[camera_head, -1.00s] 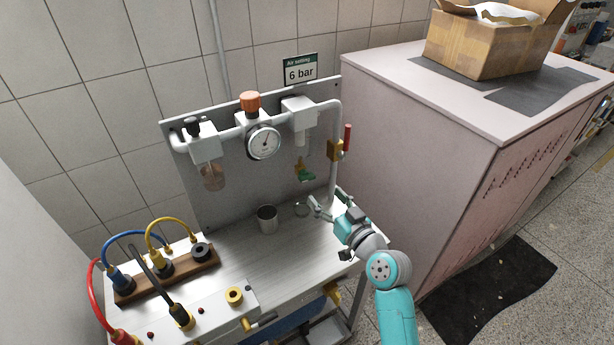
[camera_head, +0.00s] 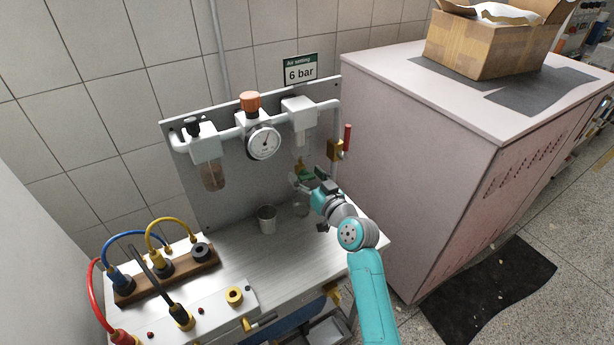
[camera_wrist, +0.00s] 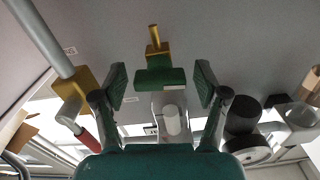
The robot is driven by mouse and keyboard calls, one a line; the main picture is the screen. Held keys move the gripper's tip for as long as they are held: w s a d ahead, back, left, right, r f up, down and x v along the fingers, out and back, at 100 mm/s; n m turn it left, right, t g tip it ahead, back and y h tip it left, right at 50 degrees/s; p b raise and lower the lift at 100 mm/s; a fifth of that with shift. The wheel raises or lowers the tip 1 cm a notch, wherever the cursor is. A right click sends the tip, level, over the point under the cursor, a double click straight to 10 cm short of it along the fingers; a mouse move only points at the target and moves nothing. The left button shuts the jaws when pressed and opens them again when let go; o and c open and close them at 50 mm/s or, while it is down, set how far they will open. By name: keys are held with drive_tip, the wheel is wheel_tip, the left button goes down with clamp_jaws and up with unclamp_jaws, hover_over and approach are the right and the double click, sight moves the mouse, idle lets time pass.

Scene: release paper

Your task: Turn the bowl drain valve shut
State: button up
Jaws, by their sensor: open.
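The bowl drain valve (camera_head: 306,170) is green and sits under the clear filter bowl at the right of the panel. In the wrist view its green handle (camera_wrist: 160,78) lies crosswise, with a brass stem (camera_wrist: 153,40) beyond it. My gripper (camera_head: 304,180) is at the valve and partly hides it. In the wrist view my gripper (camera_wrist: 161,85) is open, with one finger on each side of the green handle and gaps to both. I cannot tell whether the fingers are level with it in depth. The clear bowl (camera_wrist: 170,115) shows behind it with a white insert.
A brass valve with a red handle (camera_head: 347,138) stands right of my gripper on the pipe. A pressure gauge (camera_head: 263,142) is to the left. A glass jar (camera_head: 301,207) stands below the valve, and a metal cup (camera_head: 266,220) stands left on the bench (camera_head: 290,255).

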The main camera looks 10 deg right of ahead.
drive_tip(key=c, duration=1.2)
drive_tip(key=shift+o, duration=0.2)
drive_tip(key=shift+n, duration=0.9)
drive_tip(key=o, duration=1.2)
drive_tip(key=shift+c, duration=0.2)
drive_tip(key=shift+s, duration=0.1)
drive_tip(key=v, duration=1.2)
